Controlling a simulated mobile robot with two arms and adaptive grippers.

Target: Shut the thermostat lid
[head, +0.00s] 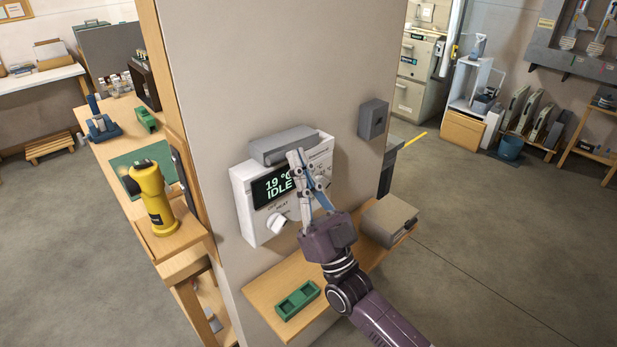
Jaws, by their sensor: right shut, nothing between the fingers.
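The white thermostat (247,205) is mounted on the wall panel, with a dark display reading 19 °C IDLE and a white knob below it. Its grey lid (278,142) is up along the top edge, leaving the display and knob uncovered. My right gripper (297,157) is shut and empty, pointing up in front of the thermostat. Its fingertips overlap the lid's front lower edge in the picture; I cannot tell whether they touch. The gripper hides part of the thermostat's right side. My left gripper is not in view.
A wooden shelf (258,293) below the thermostat holds a green tray (297,299) and a grey-brown box (388,219). A grey wall box (373,119) is to the right. A yellow flashlight-like tool (153,199) stands left of the panel. The wall above the lid is clear.

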